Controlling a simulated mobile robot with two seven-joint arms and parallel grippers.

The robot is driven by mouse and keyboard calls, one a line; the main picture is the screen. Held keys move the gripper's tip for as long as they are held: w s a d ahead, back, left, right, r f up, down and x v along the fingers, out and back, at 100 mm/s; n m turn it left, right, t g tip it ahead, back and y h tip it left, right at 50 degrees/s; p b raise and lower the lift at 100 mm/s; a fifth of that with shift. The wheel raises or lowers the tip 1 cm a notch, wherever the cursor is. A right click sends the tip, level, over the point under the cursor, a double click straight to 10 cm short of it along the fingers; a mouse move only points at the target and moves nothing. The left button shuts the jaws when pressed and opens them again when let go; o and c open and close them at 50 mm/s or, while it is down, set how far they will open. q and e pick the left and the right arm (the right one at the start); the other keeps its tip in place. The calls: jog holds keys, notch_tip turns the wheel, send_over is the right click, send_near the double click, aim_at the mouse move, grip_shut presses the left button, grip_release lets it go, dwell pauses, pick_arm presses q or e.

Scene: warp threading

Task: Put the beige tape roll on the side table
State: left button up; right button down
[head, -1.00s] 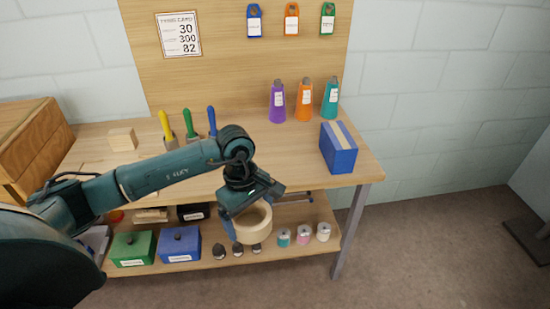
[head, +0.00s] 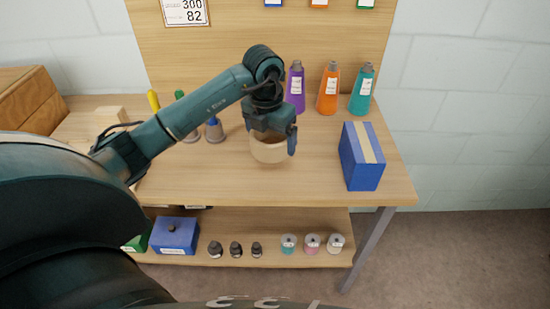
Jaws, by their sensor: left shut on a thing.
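The beige tape roll (head: 268,152) is over the middle of the wooden table's top. My left gripper (head: 270,140) points down and is shut on the roll, with a finger showing at its right side. I cannot tell whether the roll touches the tabletop or hangs just above it. The wooden table (head: 230,184) has a tall back panel and a lower shelf. My right gripper is not in view.
A blue box with a beige stripe (head: 358,165) stands right of the roll. Purple (head: 295,90), orange (head: 328,90) and teal bottles (head: 362,90) stand behind. The lower shelf (head: 270,260) holds spools, dark small items and a blue box (head: 174,236). The tabletop front is clear.

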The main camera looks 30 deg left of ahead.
aim_at(272, 167)
pick_arm(q)
jog(key=shift+f, duration=3.35)
jog(key=shift+f, duration=0.1)
jog(key=o, duration=0.8)
